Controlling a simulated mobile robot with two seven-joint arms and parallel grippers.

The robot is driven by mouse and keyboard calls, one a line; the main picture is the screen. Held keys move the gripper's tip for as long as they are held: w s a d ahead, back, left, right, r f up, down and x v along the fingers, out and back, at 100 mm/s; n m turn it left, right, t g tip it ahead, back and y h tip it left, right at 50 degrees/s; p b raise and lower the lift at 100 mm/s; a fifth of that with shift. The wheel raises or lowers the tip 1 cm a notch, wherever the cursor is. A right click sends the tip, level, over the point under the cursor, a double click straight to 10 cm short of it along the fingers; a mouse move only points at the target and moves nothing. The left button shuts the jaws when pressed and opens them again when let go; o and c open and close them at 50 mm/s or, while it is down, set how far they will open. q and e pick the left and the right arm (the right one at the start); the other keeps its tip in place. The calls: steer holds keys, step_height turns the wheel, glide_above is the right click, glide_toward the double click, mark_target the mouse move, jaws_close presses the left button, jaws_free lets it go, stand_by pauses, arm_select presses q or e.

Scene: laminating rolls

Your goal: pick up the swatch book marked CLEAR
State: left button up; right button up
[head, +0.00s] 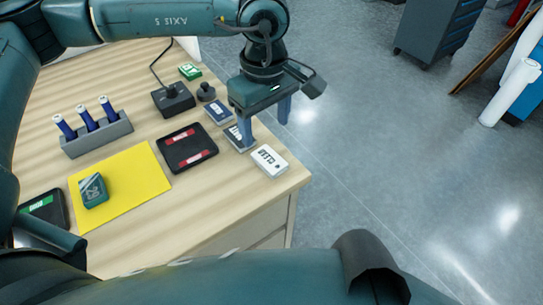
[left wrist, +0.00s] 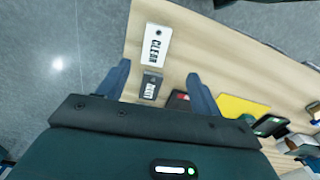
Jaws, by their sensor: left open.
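The white swatch book marked CLEAR (head: 269,160) lies flat near the table's right corner. It also shows in the left wrist view (left wrist: 155,47), beyond the fingertips, with its lettering and a small hole near one end visible. My left gripper (head: 265,133) is open, pointing down at the table's right edge, just behind the CLEAR book and apart from it. In the left wrist view, the open fingers (left wrist: 158,75) stand either side of a dark grey swatch book (left wrist: 151,87) with white lettering. One finger partly hides that book in the head view. My right gripper is not seen.
Another dark swatch book (head: 219,112) lies behind the grey one. A black tray with red labels (head: 187,147), a yellow mat (head: 135,190), a rack of blue tubes (head: 97,133) and a black device (head: 173,99) occupy the table. Bare wood lies in front of the tray.

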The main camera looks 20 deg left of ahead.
arm_select(q)
glide_above(270, 160)
steer(key=f, duration=0.4)
steer(key=shift+s+a+f, duration=0.2)
steer(key=shift+s, duration=0.1)
steer(key=shift+w+d+f+p, duration=0.15)
steer(key=shift+f+p, duration=0.3)
steer(key=shift+f, duration=0.9)
steer(key=shift+w+d+f+p, duration=0.15)
steer(key=shift+f+p, duration=0.3)
steer(key=shift+f, duration=0.85)
steer(key=shift+a, duration=0.1)
steer(key=c, duration=1.1)
